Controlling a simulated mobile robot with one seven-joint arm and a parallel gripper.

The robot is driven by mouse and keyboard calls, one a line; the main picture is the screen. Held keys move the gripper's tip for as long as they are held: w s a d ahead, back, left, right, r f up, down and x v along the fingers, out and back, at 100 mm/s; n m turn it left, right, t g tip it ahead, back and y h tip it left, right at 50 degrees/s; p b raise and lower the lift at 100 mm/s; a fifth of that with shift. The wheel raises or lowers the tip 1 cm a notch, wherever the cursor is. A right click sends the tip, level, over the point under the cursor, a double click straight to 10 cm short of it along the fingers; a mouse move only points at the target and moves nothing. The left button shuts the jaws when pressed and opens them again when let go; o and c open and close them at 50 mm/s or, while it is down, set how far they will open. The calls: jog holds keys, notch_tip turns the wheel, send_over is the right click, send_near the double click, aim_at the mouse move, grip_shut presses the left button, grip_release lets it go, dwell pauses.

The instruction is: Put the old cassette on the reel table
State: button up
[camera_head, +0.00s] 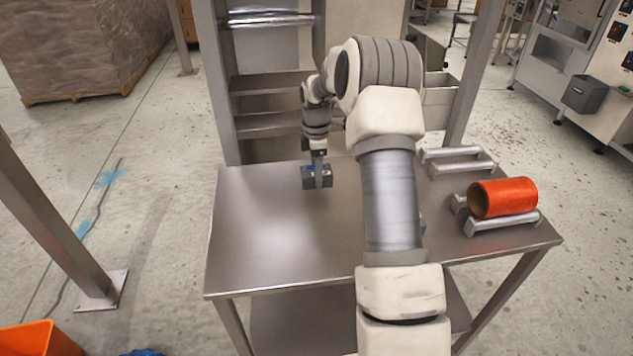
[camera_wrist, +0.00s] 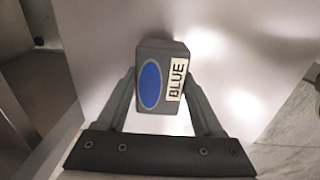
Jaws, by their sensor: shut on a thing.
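The cassette is a dark grey block with a blue oval and a white label reading "BLUE"; it shows in the wrist view (camera_wrist: 160,78) and small in the head view (camera_head: 326,178). My gripper (camera_head: 316,176) is shut on it, with a finger on each side in the wrist view (camera_wrist: 160,95). The cassette is over the back left part of the top. I cannot tell whether it touches the surface.
An orange roll (camera_head: 503,198) lies by metal cradle bars (camera_head: 500,223) on the table's right side. Another pair of bars (camera_head: 460,162) is behind it. Steel shelving (camera_head: 270,100) stands behind the table. The table's front left is clear. An orange bin (camera_head: 38,340) is at the lower left.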

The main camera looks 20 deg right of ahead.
jog(key=shift+f, duration=1.75)
jog(key=shift+f, duration=0.2)
jog(key=o, duration=1.4)
jog(key=shift+o, duration=0.2)
jog(key=shift+r, duration=0.1)
